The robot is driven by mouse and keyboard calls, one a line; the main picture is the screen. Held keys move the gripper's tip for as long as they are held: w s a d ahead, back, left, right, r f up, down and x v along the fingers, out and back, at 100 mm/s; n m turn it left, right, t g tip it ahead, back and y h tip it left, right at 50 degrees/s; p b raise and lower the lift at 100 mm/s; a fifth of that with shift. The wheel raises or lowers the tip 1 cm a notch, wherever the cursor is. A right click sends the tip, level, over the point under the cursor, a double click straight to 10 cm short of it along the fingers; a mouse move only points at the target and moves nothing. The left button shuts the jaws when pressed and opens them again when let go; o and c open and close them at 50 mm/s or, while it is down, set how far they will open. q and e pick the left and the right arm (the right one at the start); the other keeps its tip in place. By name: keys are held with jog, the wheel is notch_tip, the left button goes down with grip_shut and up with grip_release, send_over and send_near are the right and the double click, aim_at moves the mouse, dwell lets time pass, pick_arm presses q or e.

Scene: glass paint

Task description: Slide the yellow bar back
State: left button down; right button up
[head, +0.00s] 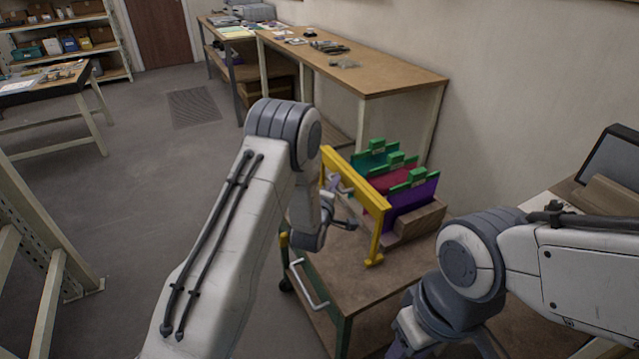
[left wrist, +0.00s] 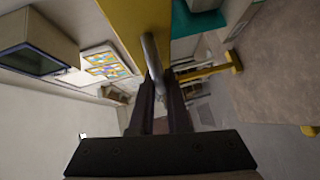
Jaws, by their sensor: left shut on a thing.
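The yellow bar (head: 358,180) is a beam on yellow legs, standing on the cart in front of a row of coloured glass panels. It shows close up in the left wrist view (left wrist: 128,25), with a grey metal handle (left wrist: 151,58) on it. My left gripper (left wrist: 160,92) is shut on the handle, its dark fingers on either side. In the head view the left gripper (head: 345,207) is in front of the bar, partly hidden by my arm and the beam. My right arm comes in at the lower right; its fingers are not visible.
Teal (head: 372,160), dark red (head: 390,178) and purple (head: 412,197) panels with green clamps stand in a wooden rack (head: 420,222). The cart top (head: 345,275) is bare at the front. A workbench (head: 375,75) runs along the wall behind.

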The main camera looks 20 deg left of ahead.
pick_arm(q)
jog(key=shift+s+a+f, duration=0.1)
jog(key=shift+s+a, duration=0.05)
jog(key=shift+a, duration=0.05)
jog(key=c, duration=0.9)
grip_release()
jog(key=shift+s+a, duration=0.1)
jog(key=s, duration=0.3)
jog(key=s+r, duration=0.1)
jog(key=s, duration=0.3)
jog(key=s+b, duration=0.1)
jog(key=s, duration=0.2)
jog(key=shift+s+r, duration=0.15)
jog(key=shift+r, duration=0.15)
jog(key=shift+r, duration=0.1)
